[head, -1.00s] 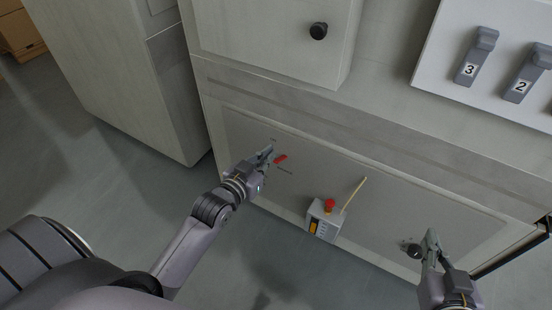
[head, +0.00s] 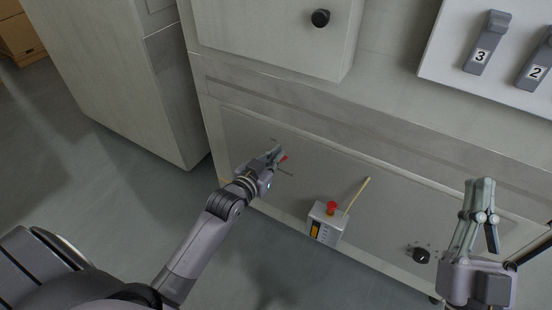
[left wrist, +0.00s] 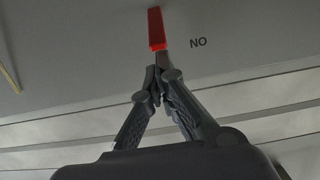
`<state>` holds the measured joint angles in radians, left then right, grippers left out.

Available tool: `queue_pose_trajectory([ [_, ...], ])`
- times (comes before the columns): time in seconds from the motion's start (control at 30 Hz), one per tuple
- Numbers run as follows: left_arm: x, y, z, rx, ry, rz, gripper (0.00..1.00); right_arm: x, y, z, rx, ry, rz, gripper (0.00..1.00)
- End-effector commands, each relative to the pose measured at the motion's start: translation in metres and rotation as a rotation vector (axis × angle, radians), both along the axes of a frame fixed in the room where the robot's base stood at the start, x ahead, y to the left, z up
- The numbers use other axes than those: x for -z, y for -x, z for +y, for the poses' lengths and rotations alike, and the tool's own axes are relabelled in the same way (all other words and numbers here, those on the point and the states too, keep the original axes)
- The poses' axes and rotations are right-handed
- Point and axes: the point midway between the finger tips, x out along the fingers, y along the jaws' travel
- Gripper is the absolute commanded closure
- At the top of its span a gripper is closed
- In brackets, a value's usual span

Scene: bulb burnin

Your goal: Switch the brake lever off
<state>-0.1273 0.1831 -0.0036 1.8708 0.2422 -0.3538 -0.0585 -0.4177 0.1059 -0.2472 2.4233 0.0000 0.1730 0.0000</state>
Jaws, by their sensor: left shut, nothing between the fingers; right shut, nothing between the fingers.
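The red brake lever (head: 284,158) sits on the lower grey panel and is mostly hidden behind my left gripper in the head view. In the left wrist view the red handle (left wrist: 156,28) stands just beyond the fingertips, with a grey part below it. My left gripper (head: 277,152) is shut with nothing in it, its tips at the lever; I cannot tell whether they touch it. The same gripper shows in the left wrist view (left wrist: 158,78). Letters reading "NO" (left wrist: 198,43) are beside the lever. My right gripper (head: 484,183) is shut and empty at the right.
A grey box with a red button (head: 325,223) and a pale stick (head: 356,196) are right of the lever. A black knob (head: 421,255) is near my right gripper. Another knob (head: 320,18) is above. Numbered switches (head: 487,43) are at the upper right.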

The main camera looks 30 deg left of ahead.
Motion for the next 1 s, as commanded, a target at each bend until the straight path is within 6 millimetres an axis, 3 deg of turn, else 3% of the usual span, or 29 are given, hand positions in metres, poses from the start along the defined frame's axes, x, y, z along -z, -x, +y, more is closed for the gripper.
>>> queue_pose_trajectory([
  [0.57, 0.003, 0.002, 0.000, 0.000, -0.001, -0.004, 1.00, -0.005, 0.004, -0.001, -0.002, -0.012, -0.038, 1.00],
  [1.0, 0.006, 0.004, 0.000, 0.000, 0.003, -0.047, 1.00, -0.039, 0.041, -0.005, -0.017, -0.091, -0.305, 1.00],
])
